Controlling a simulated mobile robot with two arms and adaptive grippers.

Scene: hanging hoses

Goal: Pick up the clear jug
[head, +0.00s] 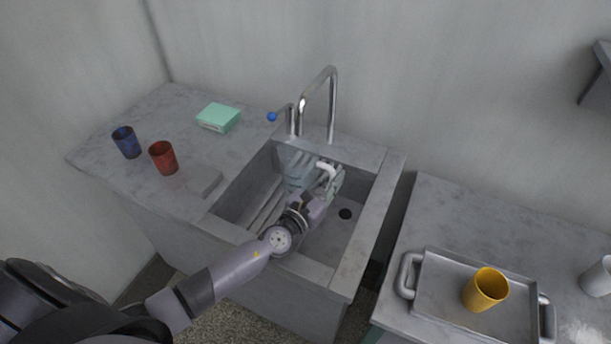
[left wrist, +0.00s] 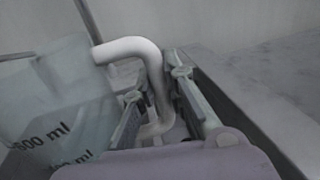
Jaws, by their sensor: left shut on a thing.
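The clear jug (head: 297,165) stands inside the sink, below the tap, partly hidden behind my left gripper. It has a white handle (head: 327,167) on its right side. In the left wrist view the jug (left wrist: 50,105) is at the left, with "600 ml" printed on its wall. Its white handle (left wrist: 130,48) curves down between the fingers of my left gripper (left wrist: 160,105). My left gripper (head: 330,182) reaches into the sink and is shut on the handle. My right gripper is not in view.
The sink (head: 366,220) has grey walls around the jug, and a chrome tap (head: 332,95) rises behind. A blue cup (head: 126,142), a red cup (head: 163,158) and a green box (head: 218,117) are on the left counter. A tray (head: 432,285) with a yellow cup (head: 486,289) is at right.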

